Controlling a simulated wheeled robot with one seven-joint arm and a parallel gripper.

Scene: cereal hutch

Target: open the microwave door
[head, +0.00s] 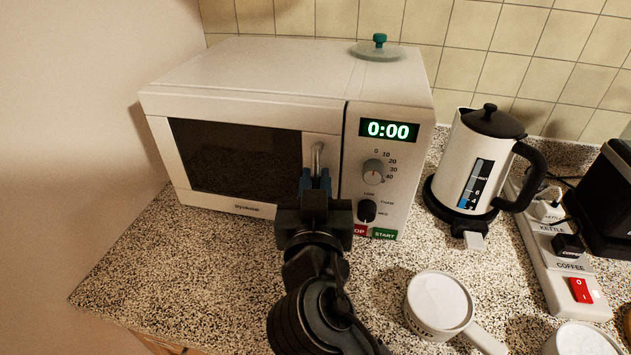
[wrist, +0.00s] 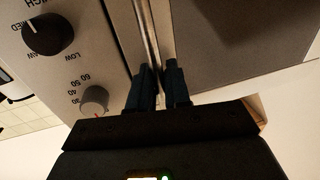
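The white microwave (head: 245,75) stands on the speckled counter, and its door with a dark window (head: 235,155) is shut. The upright metal door handle (head: 317,157) is at the door's right edge, left of the control panel. My gripper (head: 317,180) is in front of the handle's lower part. In the wrist view, its two blue fingertips (wrist: 160,78) stand close together on either side of the handle (wrist: 150,35) and appear shut on it. The exact contact is dark and hard to see.
A glass lid (head: 377,51) lies on top of the microwave. A kettle (head: 470,160) stands to the right, near a power strip (head: 560,255). A white cup (head: 438,303) is on the counter right of my arm. The counter (head: 190,265) at front left is clear.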

